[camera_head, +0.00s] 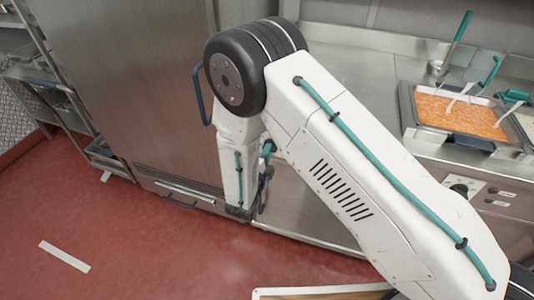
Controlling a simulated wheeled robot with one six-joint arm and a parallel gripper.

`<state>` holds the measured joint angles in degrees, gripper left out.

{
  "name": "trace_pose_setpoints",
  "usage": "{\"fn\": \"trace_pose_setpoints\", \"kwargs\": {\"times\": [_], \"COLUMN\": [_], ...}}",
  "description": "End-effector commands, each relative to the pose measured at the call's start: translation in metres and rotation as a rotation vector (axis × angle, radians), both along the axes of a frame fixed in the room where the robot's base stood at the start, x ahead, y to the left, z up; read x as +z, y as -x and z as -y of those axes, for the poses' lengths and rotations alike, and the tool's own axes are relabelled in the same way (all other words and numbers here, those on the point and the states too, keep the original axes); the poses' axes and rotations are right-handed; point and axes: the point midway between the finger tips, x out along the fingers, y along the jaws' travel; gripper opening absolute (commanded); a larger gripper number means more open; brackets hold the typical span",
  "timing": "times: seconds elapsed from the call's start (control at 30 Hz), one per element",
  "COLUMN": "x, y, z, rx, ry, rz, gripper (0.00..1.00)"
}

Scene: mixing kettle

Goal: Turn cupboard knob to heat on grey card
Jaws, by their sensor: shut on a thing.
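My arm fills the middle of the head view, and its lower link runs down in front of the steel front. I cannot make out my gripper's jaws; the arm's links hide its end. A dark round knob (461,190) sits on the steel front at the right, below the food trays, partly behind my upper arm link. A pale plate with a dark mark (478,187) is beside it. Small light labels (507,194) are further right, too small to read. I cannot pick out a grey card for sure or tell where any knob's pointer stands.
A tall steel cabinet (130,80) with a blue handle (198,95) stands left of my arm. A tray of orange food (465,115) with utensils is on the steel counter (365,75). A shelf rack (50,95) stands far left. The red floor (140,235) is mostly clear.

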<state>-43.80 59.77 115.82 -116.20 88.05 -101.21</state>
Motion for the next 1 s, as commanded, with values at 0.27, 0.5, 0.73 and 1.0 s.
{"fn": "trace_pose_setpoints", "kwargs": {"times": [0.27, 0.5, 0.73, 1.0], "x": [-0.0005, -0.0006, -0.0008, -0.0010], "y": [0.0002, 0.0002, 0.0003, 0.0004], "z": [0.0000, 0.0000, 0.0000, -0.0001], "rx": [-0.001, -0.001, -0.001, 0.000], "ry": [-0.167, -0.378, -0.584, -0.825], "rz": [0.060, 0.136, 0.211, 0.298], "gripper": [0.00, 0.00, 0.00, 0.00]}}
